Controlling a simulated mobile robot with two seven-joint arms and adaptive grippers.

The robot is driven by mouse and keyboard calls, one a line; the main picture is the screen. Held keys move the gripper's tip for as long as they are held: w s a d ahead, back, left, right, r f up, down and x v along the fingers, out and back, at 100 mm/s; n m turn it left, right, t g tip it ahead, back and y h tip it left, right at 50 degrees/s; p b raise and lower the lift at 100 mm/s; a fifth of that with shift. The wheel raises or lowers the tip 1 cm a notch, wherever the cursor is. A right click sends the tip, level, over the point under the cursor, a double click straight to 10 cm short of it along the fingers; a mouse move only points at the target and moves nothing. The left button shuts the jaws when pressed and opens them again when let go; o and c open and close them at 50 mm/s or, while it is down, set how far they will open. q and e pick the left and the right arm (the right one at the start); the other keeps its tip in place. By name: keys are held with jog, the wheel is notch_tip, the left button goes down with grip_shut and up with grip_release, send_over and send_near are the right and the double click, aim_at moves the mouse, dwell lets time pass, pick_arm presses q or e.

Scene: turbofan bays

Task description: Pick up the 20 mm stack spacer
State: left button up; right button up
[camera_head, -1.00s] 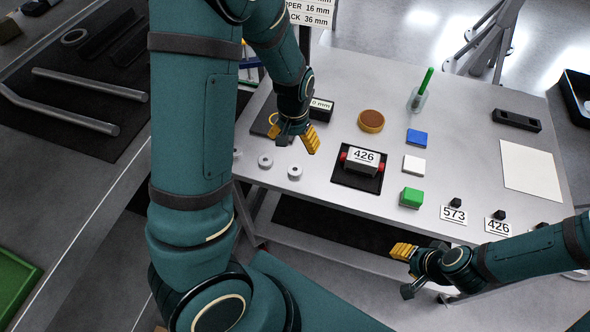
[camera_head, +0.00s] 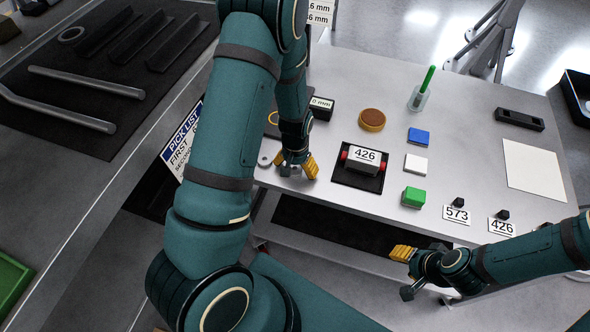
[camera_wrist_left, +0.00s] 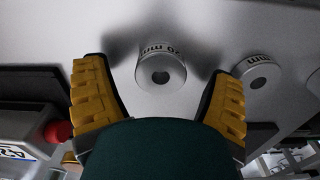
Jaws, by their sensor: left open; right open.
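A silvery round spacer (camera_wrist_left: 162,66) with a central hole stands on the bench in the left wrist view. Its upside-down label seems to read 20 mm. My left gripper (camera_head: 298,168) is open over the bench's near left part. In the left wrist view its two yellow fingers (camera_wrist_left: 158,85) lie on either side of the spacer, with gaps showing on both sides. In the head view the gripper mostly hides this spacer. A second spacer (camera_wrist_left: 258,77) stands beyond the right-hand finger, its label partly legible. My right gripper (camera_head: 402,270) is open and empty off the bench's near edge.
A black pad (camera_head: 345,177) with a block marked 426 (camera_head: 364,158) lies just right of my left gripper. A round brown-topped item (camera_head: 372,119), blue (camera_head: 418,136), white (camera_head: 415,163) and green (camera_head: 413,196) blocks stand farther right. A labelled black box (camera_head: 321,108) stands behind.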

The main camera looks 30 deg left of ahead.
pick_arm(q)
jog(key=shift+f, duration=0.1)
jog(key=c, duration=1.4)
